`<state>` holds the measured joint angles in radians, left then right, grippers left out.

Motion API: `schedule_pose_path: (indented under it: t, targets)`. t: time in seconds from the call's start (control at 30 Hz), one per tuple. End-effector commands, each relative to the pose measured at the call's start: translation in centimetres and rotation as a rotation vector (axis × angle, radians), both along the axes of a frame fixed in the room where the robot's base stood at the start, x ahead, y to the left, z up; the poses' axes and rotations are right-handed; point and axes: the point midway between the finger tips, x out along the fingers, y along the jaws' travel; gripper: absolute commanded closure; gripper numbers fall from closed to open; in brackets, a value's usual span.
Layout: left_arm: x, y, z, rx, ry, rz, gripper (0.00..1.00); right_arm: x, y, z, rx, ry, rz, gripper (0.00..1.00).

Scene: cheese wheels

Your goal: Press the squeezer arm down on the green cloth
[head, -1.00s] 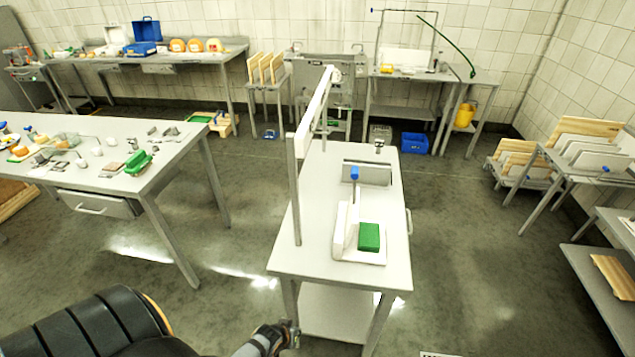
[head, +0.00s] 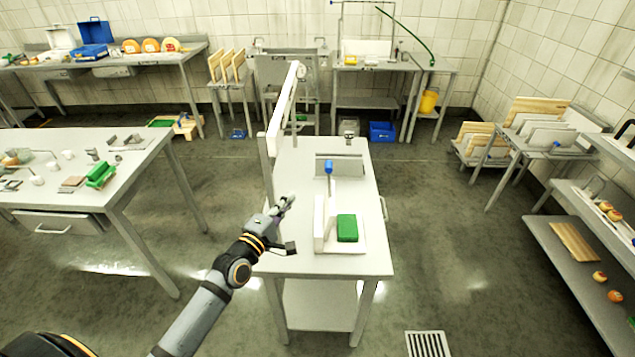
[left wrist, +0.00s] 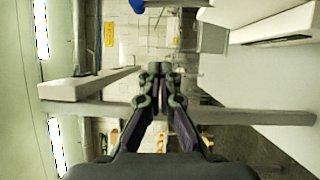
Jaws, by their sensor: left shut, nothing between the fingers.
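The green cloth (head: 347,228) is a thick green block on the white base of the squeezer (head: 331,246), near the front of the narrow table. The squeezer has a white upright part at the cloth's left. The squeezer arm, with a blue end (head: 328,167), stands raised behind the cloth. My left gripper (head: 287,203) is shut and empty, left of the squeezer, near the table's left edge and apart from the cloth. In the left wrist view its fingertips (left wrist: 160,68) are together. My right gripper is not in view.
A tall post with a white beam (head: 284,103) rises at the left side of the narrow table (head: 300,262), close to my left gripper. A grey metal plate (head: 340,166) stands behind the squeezer. Another table (head: 130,185) is at the left; open floor lies between.

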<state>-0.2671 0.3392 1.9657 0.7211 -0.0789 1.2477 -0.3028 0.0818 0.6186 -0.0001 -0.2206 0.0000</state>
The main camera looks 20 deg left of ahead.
Motion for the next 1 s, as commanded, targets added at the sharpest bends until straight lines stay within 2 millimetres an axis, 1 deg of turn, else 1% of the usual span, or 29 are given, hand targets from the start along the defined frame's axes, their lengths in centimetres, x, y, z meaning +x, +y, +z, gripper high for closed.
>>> schedule_pose_path:
  t: [0.13,0.23,0.4,0.47,0.5,0.6,0.7,0.83,1.0]
  targets:
    - [2.3,-0.4,-0.2,-0.002,-0.003,0.0,1.0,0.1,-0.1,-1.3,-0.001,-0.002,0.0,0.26]
    - [4.5,-0.8,-0.1,-0.004,-0.003,0.0,1.0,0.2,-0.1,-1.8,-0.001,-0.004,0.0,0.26]
    - [8.2,-1.4,0.1,-0.001,-0.001,0.0,1.0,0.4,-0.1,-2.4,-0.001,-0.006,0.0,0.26]
    - [9.3,-1.6,0.2,-0.001,0.0,-0.001,1.0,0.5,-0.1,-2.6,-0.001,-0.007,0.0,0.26]
    - [9.6,-2.1,0.4,-0.003,0.001,-0.001,1.0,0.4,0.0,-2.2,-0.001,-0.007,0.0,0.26]
    - [9.6,-3.8,0.6,-0.003,0.002,-0.002,1.0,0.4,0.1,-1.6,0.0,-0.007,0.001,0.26]
    - [9.6,-4.9,0.6,0.0,0.003,-0.001,1.0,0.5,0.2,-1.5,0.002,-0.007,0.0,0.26]
    - [9.7,-5.5,0.5,0.004,0.003,-0.001,1.0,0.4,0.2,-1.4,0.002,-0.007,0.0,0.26]
    - [9.7,-5.6,0.5,0.005,0.003,-0.001,1.0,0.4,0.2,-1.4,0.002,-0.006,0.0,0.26]
